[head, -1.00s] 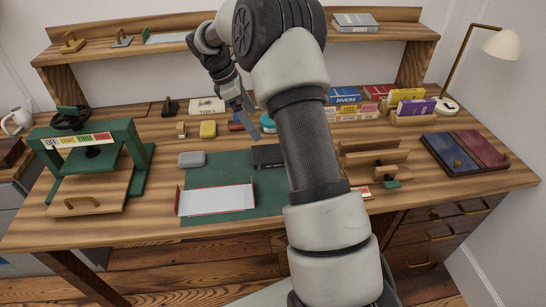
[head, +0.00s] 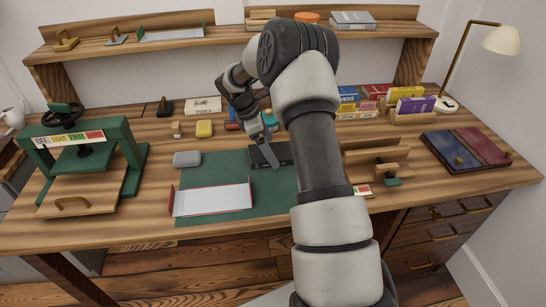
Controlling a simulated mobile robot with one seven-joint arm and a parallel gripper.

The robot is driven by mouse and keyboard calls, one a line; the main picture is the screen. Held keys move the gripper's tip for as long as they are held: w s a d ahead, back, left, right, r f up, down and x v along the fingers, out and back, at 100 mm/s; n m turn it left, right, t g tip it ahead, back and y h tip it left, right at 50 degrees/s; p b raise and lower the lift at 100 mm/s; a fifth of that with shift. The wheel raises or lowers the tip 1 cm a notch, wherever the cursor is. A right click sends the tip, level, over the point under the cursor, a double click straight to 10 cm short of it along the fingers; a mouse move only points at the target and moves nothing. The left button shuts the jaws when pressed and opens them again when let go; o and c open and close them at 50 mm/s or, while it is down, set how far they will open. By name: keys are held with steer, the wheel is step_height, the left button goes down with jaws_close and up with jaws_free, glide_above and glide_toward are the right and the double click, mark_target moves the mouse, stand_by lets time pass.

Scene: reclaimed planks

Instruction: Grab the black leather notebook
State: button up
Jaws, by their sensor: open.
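A flat black item that looks like the notebook (head: 284,149) lies at the back edge of the green mat (head: 275,195), near the middle of the desk. My gripper (head: 269,154) is open and points down at it, with the fingers in front of part of its surface. I cannot tell whether the fingers touch it or hover above. My arm stands just to its right and may hide its right end.
Wooden racks (head: 372,152) stand right of my arm. A green press (head: 85,150) fills the desk's left.

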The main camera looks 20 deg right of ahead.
steer(key=shift+d+f, duration=0.15)
steer(key=shift+f, duration=0.45)
steer(key=c, duration=1.2)
steer(key=shift+r, duration=0.1)
steer(key=shift+c, duration=0.4)
steer(key=shift+r, duration=0.1)
